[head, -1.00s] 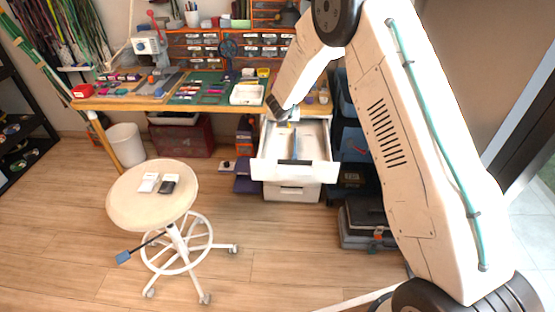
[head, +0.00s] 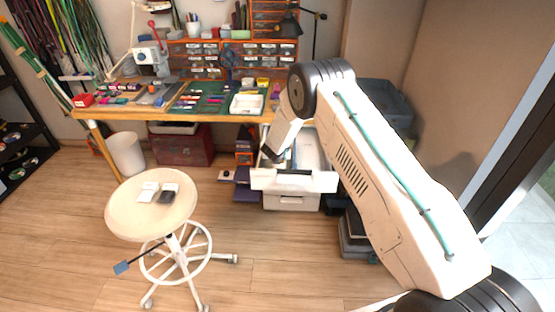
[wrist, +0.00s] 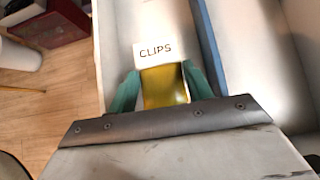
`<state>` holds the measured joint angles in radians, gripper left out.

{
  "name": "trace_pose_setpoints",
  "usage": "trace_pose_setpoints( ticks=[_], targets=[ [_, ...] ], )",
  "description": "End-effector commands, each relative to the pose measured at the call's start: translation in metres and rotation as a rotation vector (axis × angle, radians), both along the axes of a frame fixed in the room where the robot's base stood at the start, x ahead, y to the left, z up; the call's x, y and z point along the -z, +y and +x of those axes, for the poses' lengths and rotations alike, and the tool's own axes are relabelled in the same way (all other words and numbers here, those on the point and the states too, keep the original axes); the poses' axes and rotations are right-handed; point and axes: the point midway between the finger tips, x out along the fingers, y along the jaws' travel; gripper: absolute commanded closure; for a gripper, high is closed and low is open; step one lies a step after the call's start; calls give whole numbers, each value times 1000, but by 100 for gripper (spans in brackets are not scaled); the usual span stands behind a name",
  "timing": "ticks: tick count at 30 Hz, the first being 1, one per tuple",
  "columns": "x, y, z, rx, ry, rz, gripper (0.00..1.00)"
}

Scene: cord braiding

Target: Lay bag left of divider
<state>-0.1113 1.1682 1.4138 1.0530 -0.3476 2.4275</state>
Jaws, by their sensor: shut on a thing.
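A yellow bag (wrist: 165,88) with a white card reading CLIPS (wrist: 154,52) sits between the teal fingers of my gripper (wrist: 162,84) in the wrist view. The gripper is shut on it. The bag is inside the outline of the open white drawer (head: 318,181), on the left of the blue divider (wrist: 206,38) and apart from it. Whether the bag touches the drawer floor I cannot tell. In the head view my gripper (head: 268,157) is at the drawer's left part, and the bag is hidden there.
The workbench (head: 140,113) with trays and tools stands behind the drawer. A round stool (head: 125,212) with small items on it stands at the left. A dark red box (head: 180,148) is under the bench. Open floor lies in front.

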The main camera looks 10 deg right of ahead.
Motion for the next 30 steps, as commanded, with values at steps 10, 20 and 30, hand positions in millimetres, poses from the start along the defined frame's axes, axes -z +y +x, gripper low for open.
trace_pose_setpoints(
  ticks=[10, 20, 30],
  targets=[
    [16, 0, 0, 0, 0, 0, 77],
    [25, 0, 0, -1, 1, -1, 77],
    [28, 0, 0, -1, 1, 0, 28]
  ],
)
